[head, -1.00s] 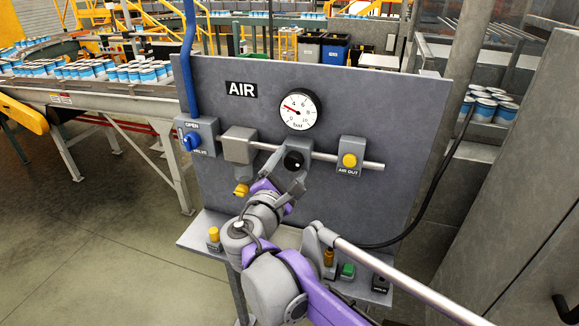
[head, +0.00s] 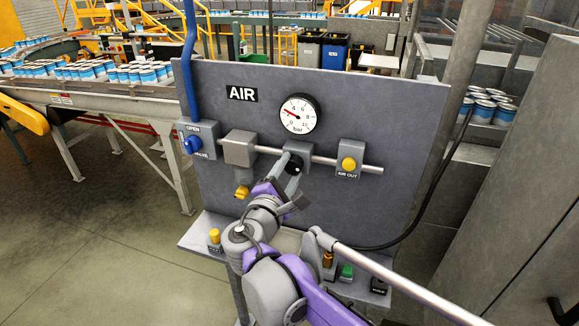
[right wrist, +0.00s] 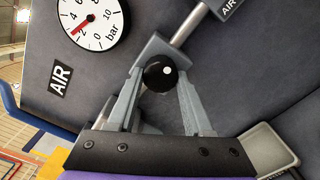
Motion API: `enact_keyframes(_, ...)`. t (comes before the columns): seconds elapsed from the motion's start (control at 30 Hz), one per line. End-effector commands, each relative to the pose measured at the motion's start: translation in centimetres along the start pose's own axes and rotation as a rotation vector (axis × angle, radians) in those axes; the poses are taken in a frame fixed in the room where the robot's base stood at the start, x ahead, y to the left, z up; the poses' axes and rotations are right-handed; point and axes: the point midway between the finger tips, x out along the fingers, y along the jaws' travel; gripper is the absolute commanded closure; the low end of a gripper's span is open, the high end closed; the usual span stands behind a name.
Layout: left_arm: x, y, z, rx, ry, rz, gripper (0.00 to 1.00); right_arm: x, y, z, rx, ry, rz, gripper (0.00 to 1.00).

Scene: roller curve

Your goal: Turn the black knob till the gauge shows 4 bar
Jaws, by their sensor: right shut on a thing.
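The black knob (head: 295,166) sits on a grey block on the pipe, below the gauge. My right gripper (head: 292,163) is on it, partly hiding it in the head view. In the right wrist view the fingers lie on both sides of the knob (right wrist: 158,76), shut on it; its white dot faces the camera. The round white gauge (head: 298,114) has a red needle between 2 and 4 bar. The gauge also shows in the right wrist view (right wrist: 95,18). My left gripper is not in view.
On the panel (head: 390,120) are a blue valve handle (head: 192,144), a yellow knob under a grey box (head: 241,192), and a yellow AIR OUT button (head: 348,164). A shelf (head: 205,236) with small buttons juts out below. A black hose hangs at the right.

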Motion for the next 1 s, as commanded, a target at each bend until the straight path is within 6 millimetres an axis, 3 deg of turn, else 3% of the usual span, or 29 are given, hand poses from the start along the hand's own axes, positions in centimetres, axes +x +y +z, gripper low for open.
enact_keyframes(0.6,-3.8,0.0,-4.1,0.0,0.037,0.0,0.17,0.1,0.5,0.2,0.481,0.0,0.001,1.0)
enact_keyframes(1.0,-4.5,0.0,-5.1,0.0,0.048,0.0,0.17,0.0,0.3,0.1,0.607,0.0,0.0,1.0)
